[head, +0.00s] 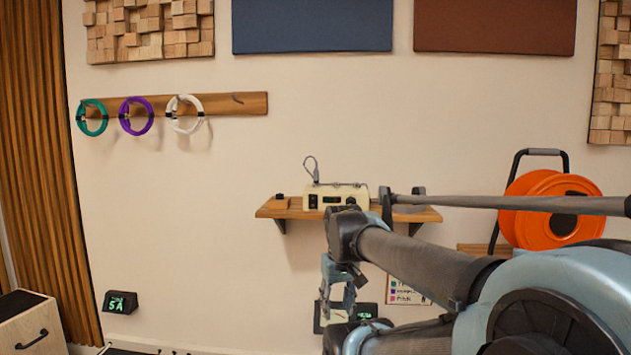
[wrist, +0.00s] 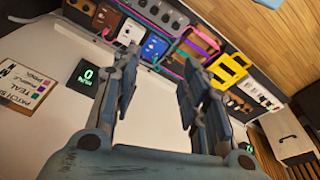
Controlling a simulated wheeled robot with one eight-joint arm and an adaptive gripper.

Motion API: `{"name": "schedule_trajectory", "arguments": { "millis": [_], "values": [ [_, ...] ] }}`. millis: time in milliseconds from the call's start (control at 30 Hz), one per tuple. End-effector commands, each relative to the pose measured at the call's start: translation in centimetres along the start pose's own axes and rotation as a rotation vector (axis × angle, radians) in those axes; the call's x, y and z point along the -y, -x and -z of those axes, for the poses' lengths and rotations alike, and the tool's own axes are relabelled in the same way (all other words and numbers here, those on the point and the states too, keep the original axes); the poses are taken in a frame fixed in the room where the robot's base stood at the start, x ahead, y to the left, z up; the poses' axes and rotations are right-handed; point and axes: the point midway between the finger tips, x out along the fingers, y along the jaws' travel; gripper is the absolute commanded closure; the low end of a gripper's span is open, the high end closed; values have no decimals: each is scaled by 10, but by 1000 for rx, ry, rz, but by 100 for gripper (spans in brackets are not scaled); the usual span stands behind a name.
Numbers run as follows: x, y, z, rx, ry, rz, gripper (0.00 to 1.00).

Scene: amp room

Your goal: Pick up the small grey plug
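I cannot pick out the small grey plug with certainty in either view. In the head view, a thin grey looped cord (head: 311,168) rises from the beige box (head: 325,197) on the wall shelf; whether a plug is on it is too small to tell. My gripper (wrist: 160,75) has its two fingers spread wide in the wrist view, with nothing between them. In the head view, my gripper (head: 338,287) hangs below the shelf, in front of the wall. My arm hides part of the shelf's right side.
The wrist view shows a dark strip of sockets (wrist: 165,14), a white plate (wrist: 130,32), a blue plate (wrist: 154,47), a yellow frame (wrist: 229,69) and a cabinet (wrist: 287,135). The head view shows an orange cable reel (head: 535,222) at right and coils (head: 138,115) on wall hooks.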

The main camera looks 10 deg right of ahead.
Motion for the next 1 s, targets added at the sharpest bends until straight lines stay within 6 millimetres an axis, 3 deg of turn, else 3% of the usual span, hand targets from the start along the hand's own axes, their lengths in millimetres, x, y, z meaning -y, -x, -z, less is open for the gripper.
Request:
{"name": "schedule_trajectory", "arguments": {
  "millis": [100, 500, 1000],
  "values": [
    [-4, 48, 40, 14, 88, 2, 59],
    [-18, 186, 165, 59, 405, 19, 59],
    [-35, 322, 308, 110, 801, 61, 59]
  ]
}}
